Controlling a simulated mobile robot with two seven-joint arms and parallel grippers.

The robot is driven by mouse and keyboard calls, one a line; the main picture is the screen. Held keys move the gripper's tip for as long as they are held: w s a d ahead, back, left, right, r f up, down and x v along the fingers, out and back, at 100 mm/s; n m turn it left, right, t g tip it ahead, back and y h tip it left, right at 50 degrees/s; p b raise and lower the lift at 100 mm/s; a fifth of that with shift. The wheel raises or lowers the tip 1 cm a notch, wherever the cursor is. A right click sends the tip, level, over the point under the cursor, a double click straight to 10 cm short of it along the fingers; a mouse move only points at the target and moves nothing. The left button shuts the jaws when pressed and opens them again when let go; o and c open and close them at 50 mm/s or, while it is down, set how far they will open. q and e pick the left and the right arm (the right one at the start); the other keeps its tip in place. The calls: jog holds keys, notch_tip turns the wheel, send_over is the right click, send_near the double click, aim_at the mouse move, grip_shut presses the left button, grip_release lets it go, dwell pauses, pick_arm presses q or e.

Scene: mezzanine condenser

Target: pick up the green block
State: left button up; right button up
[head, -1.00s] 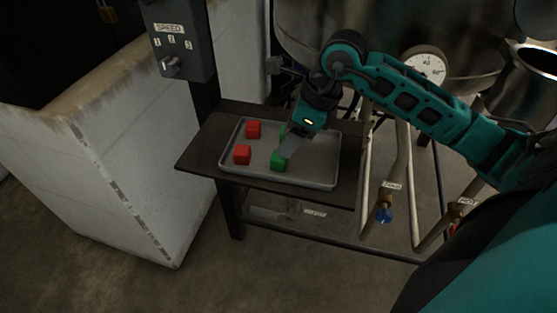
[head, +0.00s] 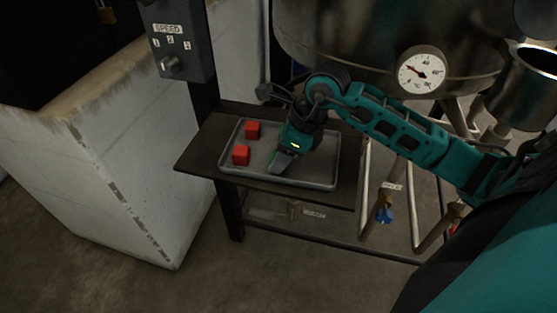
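My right gripper (head: 281,166) is low over the grey metal tray (head: 318,183), pointing down at its middle. A thin sliver of a green block (head: 274,155) shows at the left edge of the gripper; the rest of the block is hidden behind it. I cannot tell whether the fingers are open or closed around the block. A second green block, seen earlier farther back in the tray, is hidden behind my gripper and wrist. My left gripper is not in view.
Two red blocks, one at the back (head: 252,130) and one nearer (head: 241,155), sit in the tray's left part. The tray lies on a dark table (head: 203,155). A speed switch box (head: 172,45) stands behind left; a metal vessel with a gauge (head: 421,70) is behind right.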

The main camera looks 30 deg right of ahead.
jog(key=shift+c, duration=1)
jog(key=shift+r, duration=0.15)
notch_tip(320, 180, up, 20)
jog(key=p, duration=0.2)
jog(key=shift+p, duration=0.35)
